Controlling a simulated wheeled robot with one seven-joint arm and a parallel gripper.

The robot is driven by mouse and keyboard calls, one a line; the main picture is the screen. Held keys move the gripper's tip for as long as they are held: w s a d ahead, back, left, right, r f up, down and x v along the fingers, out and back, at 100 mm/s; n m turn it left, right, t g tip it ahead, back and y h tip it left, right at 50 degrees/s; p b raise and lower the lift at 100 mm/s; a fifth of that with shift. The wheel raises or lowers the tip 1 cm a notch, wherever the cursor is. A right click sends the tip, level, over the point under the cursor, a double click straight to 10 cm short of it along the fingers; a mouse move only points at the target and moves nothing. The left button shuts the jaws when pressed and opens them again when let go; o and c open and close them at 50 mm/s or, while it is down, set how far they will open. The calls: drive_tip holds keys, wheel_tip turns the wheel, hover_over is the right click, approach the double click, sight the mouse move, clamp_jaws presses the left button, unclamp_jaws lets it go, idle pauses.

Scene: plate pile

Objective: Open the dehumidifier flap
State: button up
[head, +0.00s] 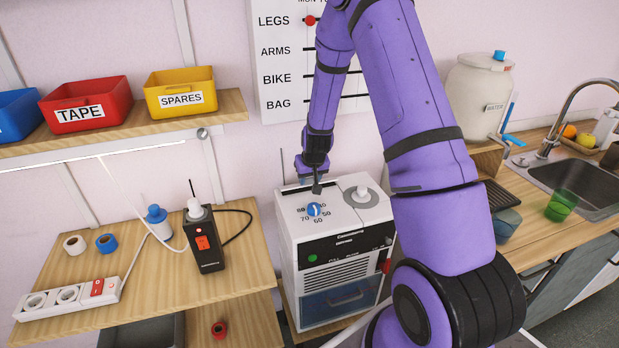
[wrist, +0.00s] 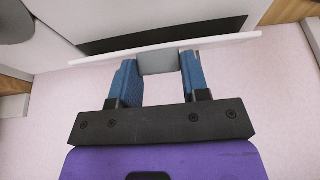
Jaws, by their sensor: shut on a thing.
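In the wrist view my gripper's blue fingers (wrist: 159,68) are shut on a grey tab (wrist: 158,62). The tab joins a thin white flap (wrist: 225,40), seen nearly edge-on. A dark opening (wrist: 160,32) shows beside the flap, so it stands at least partly open. Its exact angle is unclear.
A wooden bench (head: 150,270) with a black radio-like device (head: 204,240) and a power strip (head: 68,297) stands at the left. A shelf (head: 120,130) with bins is above it. A sink counter (head: 560,235) with a water container (head: 478,95) is at the right.

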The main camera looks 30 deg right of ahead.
drive_tip(key=shift+w+d+r+g, duration=0.1)
drive_tip(key=shift+w+r+g, duration=0.1)
drive_tip(key=shift+w+g, duration=0.3)
drive_tip(key=shift+s, duration=0.15)
drive_tip(key=o, duration=0.9)
drive_tip(key=v, duration=1)
drive_tip(key=shift+d+r, duration=0.1)
drive_tip(key=shift+r, duration=0.35)
drive_tip(key=shift+c, duration=0.4)
